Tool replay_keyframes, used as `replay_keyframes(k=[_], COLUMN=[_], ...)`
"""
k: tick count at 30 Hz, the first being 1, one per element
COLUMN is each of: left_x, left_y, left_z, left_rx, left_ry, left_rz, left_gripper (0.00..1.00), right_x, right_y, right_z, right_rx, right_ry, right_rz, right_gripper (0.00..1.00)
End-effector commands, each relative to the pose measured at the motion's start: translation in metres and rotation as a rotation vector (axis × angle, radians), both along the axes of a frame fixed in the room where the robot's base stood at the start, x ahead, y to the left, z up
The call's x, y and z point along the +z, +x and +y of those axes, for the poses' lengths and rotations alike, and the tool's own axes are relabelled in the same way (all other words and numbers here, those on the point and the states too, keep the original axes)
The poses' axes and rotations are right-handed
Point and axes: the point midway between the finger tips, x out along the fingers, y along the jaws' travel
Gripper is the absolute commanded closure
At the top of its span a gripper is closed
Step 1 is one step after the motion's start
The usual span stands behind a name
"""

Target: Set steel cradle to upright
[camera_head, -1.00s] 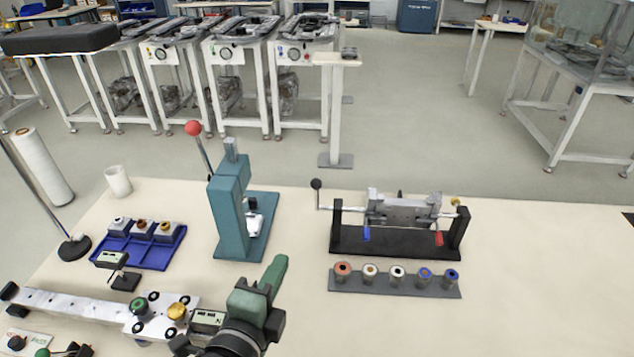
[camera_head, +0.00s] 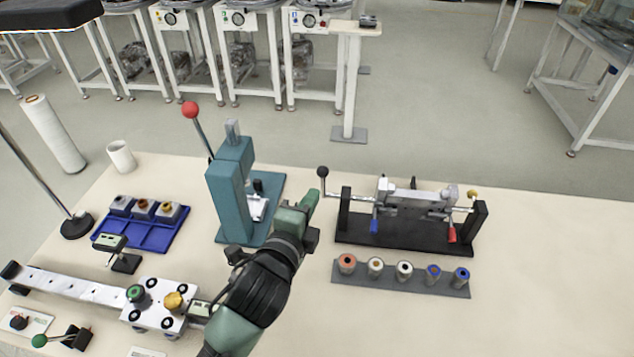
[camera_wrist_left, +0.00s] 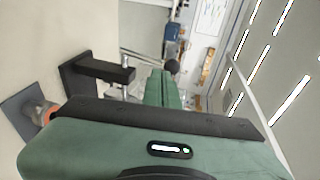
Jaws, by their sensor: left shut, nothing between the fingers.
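The steel cradle (camera_head: 415,197) is a silver block on a horizontal shaft between two black end posts of a black stand (camera_head: 395,235). It lies roughly level, with a blue handle (camera_head: 375,221) and a red handle (camera_head: 452,234) hanging at its front. A crank with a black ball knob (camera_head: 323,172) is at the shaft's left end. My green left gripper (camera_head: 309,201) is shut and empty, just left of the stand and below the knob. In the left wrist view, the gripper's fingers (camera_wrist_left: 163,88) point towards the dark knob (camera_wrist_left: 172,66), beside the black post (camera_wrist_left: 95,75).
A grey rack (camera_head: 400,279) of several ringed cylinders lies in front of the stand. A teal press (camera_head: 231,190) with a red-knobbed lever stands left of my gripper. A blue tray (camera_head: 140,230) and a slide rail (camera_head: 75,285) are further left. The table's right side is clear.

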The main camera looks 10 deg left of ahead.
Motion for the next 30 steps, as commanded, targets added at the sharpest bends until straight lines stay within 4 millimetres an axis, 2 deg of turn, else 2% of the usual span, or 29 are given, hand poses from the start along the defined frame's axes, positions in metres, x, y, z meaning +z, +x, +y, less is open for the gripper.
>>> replay_keyframes(k=[3,9,23,30], left_x=[0.005,0.005,0.005,0.011], left_y=[0.019,0.035,0.038,0.051], left_z=[-0.004,-0.006,-0.007,-0.006], left_rx=[-0.001,0.000,-0.001,-0.001], left_ry=[-0.001,0.001,0.000,0.002], left_rz=[-0.002,0.000,0.001,0.031], left_gripper=[1.00,1.00,1.00,1.00], right_x=[0.007,0.010,0.011,0.022], right_y=[0.000,0.000,0.000,0.001], right_z=[0.000,0.000,0.000,0.000], right_rx=[0.000,0.000,0.000,0.000], right_ry=[0.000,0.000,0.000,0.000], right_rz=[0.000,0.000,0.000,-0.001], right_gripper=[1.00,1.00,1.00,1.00])
